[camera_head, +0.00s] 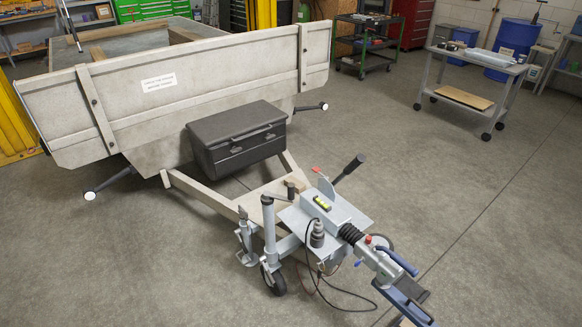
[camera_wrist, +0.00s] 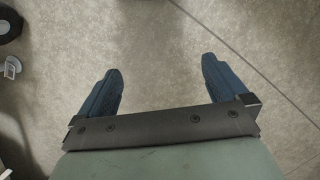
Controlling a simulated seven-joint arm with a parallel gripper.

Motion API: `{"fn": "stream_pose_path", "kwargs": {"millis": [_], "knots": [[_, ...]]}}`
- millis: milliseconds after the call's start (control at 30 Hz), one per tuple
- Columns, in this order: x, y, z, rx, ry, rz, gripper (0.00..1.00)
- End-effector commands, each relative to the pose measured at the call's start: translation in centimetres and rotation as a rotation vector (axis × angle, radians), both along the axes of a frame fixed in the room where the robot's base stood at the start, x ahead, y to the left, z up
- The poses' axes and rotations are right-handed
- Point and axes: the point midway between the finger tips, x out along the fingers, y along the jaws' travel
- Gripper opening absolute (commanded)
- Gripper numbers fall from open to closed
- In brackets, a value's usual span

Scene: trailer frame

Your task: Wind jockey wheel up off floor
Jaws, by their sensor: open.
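The jockey wheel (camera_head: 273,280) has a black tyre and rests on the floor below the front of the trailer drawbar. Its grey upright tube (camera_head: 269,235) rises beside the drawbar. A crank handle (camera_head: 277,197) with a dark grip tops the tube. My gripper (camera_wrist: 160,70) is open in the wrist view, its two dark blue fingers wide apart with bare floor between them. Nothing is held. Blue and dark grey parts stand by the coupling (camera_head: 378,262) in the head view; I cannot tell surely which are my gripper.
The trailer (camera_head: 190,90) carries a black box (camera_head: 238,138) at its front. A yellow level (camera_head: 322,203) lies on the drawbar plate. A grey plug (camera_head: 317,236) trails a cable to the floor. A black-gripped lever (camera_head: 350,168) sticks up. Floor right of the drawbar is clear.

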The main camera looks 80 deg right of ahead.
Motion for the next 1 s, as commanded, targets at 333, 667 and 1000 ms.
{"fn": "stream_pose_path", "kwargs": {"millis": [333,667,1000], "knots": [[8.9,-4.0,7.1,-0.008,-0.162,-0.071,1.0],[13.9,-14.5,14.0,-0.035,-0.258,-0.23,1.0],[13.1,-26.8,18.1,-0.066,-0.276,-0.412,1.0]]}}
